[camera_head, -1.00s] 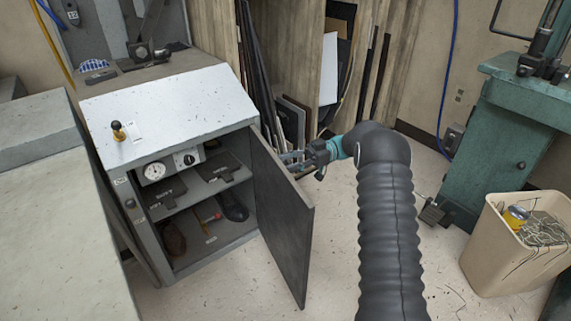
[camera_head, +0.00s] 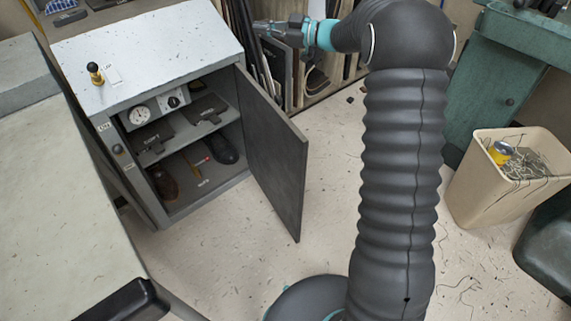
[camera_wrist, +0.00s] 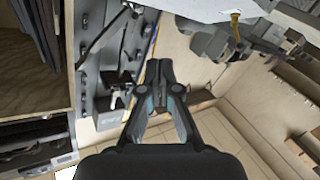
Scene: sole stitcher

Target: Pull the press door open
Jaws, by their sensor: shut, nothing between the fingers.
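The press door (camera_head: 277,155), a dark grey panel, stands open in the head view, swung out from the right side of the press cabinet (camera_head: 158,52). The cabinet's interior shows two shelves, with a gauge panel (camera_head: 150,110) and dark pads on the upper one and shoes (camera_head: 222,148) on the lower one. My gripper (camera_head: 262,27) is above and behind the door's top edge, apart from it, beyond the cabinet's right side. In the wrist view my gripper (camera_wrist: 161,68) has its fingers together with nothing between them. The door is not identifiable in the wrist view.
A tan bin (camera_head: 462,185) with wire scraps and a yellow can stands at the right, by a green machine (camera_head: 500,95). A pale worktable (camera_head: 60,210) fills the left front. Boards lean in a rack (camera_head: 290,75) behind my gripper. The floor right of the door is clear.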

